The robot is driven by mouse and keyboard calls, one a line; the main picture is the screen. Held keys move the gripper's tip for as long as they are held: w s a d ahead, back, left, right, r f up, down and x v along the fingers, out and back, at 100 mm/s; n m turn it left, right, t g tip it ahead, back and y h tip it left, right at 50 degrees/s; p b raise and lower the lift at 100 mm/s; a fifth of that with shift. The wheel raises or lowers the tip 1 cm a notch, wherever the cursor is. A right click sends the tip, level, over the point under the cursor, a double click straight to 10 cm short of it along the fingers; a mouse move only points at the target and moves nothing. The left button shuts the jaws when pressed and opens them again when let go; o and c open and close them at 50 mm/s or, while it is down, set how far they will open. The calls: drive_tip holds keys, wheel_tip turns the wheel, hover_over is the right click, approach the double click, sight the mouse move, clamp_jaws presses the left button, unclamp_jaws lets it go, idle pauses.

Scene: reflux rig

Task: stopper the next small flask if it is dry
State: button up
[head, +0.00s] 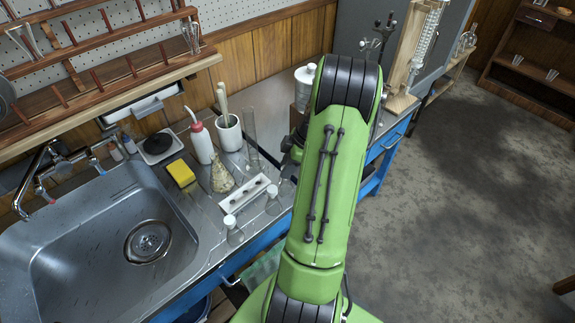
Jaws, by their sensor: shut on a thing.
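A small clear flask (235,237) with a white top stands on the steel bench at the sink's right edge. A second small flask (273,206), also white-topped, stands further right, close to my arm. Whether their glass is wet or dry inside is too small to tell. A white block (243,194) with dark round holes lies just behind them. My gripper (289,160) shows only as a dark part at the left edge of my green arm, above the bench. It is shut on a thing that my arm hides. Its fingertips are not clear.
Behind the block stand a flask of pale grains (221,178), a red-topped wash bottle (201,142), a white pot (229,133) and a tall glass cylinder (250,128). A yellow sponge (181,173) lies by the sink (105,235). The floor at right is clear.

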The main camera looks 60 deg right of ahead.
drive_tip(key=shift+f+b, duration=0.45)
drive_tip(key=shift+f, duration=0.05)
idle(0.3)
drive_tip(key=o, duration=1.1)
drive_tip(key=p+v, duration=0.4)
drive_tip(key=v, duration=1.1)
drive_tip(key=shift+r+p, duration=0.4)
drive_tip(key=shift+r, duration=0.05)
